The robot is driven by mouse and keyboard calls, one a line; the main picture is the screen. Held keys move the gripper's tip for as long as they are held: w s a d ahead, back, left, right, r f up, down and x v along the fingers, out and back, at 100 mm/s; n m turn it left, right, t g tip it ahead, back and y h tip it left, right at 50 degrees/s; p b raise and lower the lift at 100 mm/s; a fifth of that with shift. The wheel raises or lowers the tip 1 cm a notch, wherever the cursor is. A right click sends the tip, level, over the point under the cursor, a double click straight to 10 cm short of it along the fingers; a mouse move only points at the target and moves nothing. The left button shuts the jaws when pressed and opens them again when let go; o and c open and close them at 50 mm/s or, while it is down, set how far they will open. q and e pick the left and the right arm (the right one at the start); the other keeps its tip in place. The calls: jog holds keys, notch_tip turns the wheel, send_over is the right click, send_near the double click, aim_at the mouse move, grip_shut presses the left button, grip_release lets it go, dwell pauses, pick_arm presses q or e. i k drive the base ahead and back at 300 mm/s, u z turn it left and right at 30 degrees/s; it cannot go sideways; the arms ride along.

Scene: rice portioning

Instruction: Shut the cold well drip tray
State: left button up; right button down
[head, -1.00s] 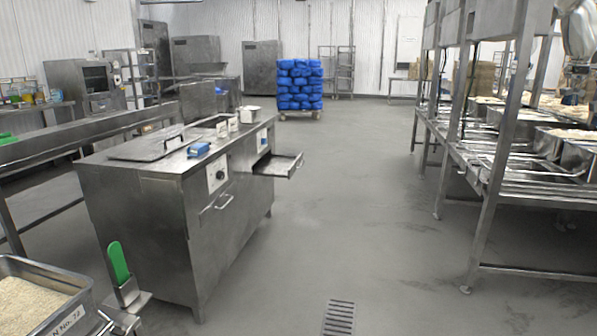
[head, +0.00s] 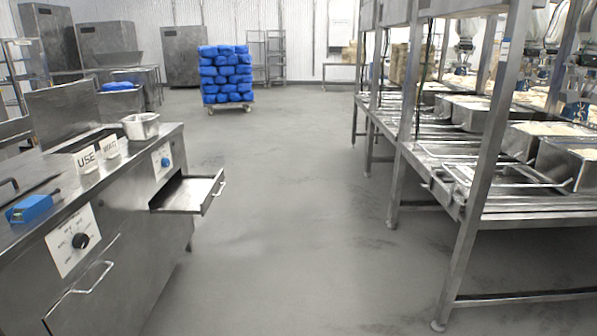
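The drip tray (head: 186,194) is a shallow metal drawer pulled out from the right side of the steel counter (head: 125,225). It has a bar handle (head: 219,187) on its outer end. The tray stands open over the aisle, below a small panel with a blue knob (head: 165,162). Neither of my grippers shows in the head view now.
On the counter are a blue device (head: 33,206), cards lettered "USE" (head: 87,159), and a metal pan (head: 140,126). A steel rack (head: 470,200) with trays of rice lines the right. The aisle floor is clear.

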aim_at(182, 193)
jog(key=u, duration=0.4)
jog(key=i, duration=2.5)
jog(key=u, duration=0.85)
jog(key=i, duration=0.7)
